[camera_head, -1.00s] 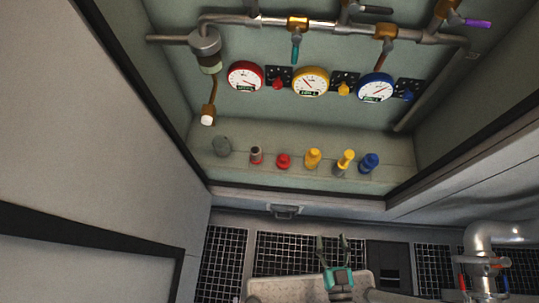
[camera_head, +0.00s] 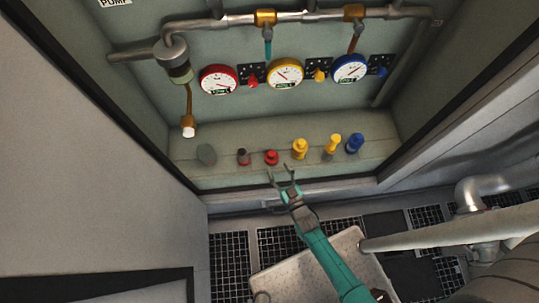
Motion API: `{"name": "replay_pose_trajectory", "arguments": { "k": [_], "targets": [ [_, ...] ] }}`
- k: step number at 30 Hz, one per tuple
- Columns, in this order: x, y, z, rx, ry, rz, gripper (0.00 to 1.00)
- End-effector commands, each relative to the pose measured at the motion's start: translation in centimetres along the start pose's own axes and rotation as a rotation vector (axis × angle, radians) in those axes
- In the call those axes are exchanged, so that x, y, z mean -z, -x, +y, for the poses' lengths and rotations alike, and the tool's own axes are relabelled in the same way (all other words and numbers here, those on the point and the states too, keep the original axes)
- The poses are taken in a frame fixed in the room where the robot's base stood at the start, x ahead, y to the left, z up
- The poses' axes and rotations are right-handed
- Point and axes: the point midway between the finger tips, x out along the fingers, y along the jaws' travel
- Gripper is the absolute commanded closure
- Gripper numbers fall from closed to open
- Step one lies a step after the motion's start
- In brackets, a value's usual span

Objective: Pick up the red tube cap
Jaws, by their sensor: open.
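The red tube cap (camera_head: 271,158) stands on the shelf of the wall recess. Just left of it is a short grey tube with red on it (camera_head: 243,157). My gripper (camera_head: 282,172) is open and empty, with its two fingers pointing at the shelf. In the picture its fingertips are just below and slightly right of the red cap. It does not appear to touch the cap, but the exact gap in depth cannot be told.
A yellow cap (camera_head: 299,149), a yellow-topped tube (camera_head: 332,146) and a blue piece (camera_head: 354,144) stand to the right along the shelf. A grey disc (camera_head: 206,154) is at the left. Gauges (camera_head: 284,74) and pipes (camera_head: 235,21) are above.

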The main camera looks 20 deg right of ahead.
Motion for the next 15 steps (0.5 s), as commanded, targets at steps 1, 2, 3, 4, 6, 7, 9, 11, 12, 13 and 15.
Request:
{"name": "replay_pose_trajectory", "arguments": {
  "k": [1,2,3,4,6,7,9,11,12,13,15],
  "targets": [
    [0.1,-0.8,0.0,0.000,0.000,0.002,0.41],
    [0.1,-1.2,0.0,0.000,0.000,0.002,0.41],
    [0.0,-1.6,0.0,0.000,0.000,0.001,0.41],
    [0.0,-1.8,0.0,0.000,0.000,0.000,0.41],
    [0.0,-2.3,0.0,0.000,0.000,0.000,0.41],
    [0.0,-2.4,0.0,0.000,0.000,0.000,0.41],
    [0.0,-2.8,0.0,0.000,0.000,0.000,0.41],
    [0.1,-3.3,0.1,0.000,0.000,0.000,0.41],
    [0.1,-3.9,0.1,-0.001,0.000,0.001,0.41],
    [0.1,-4.3,0.2,-0.001,0.001,0.001,0.41],
    [0.1,-5.4,0.2,-0.001,0.000,0.001,0.41]
  ]
}}
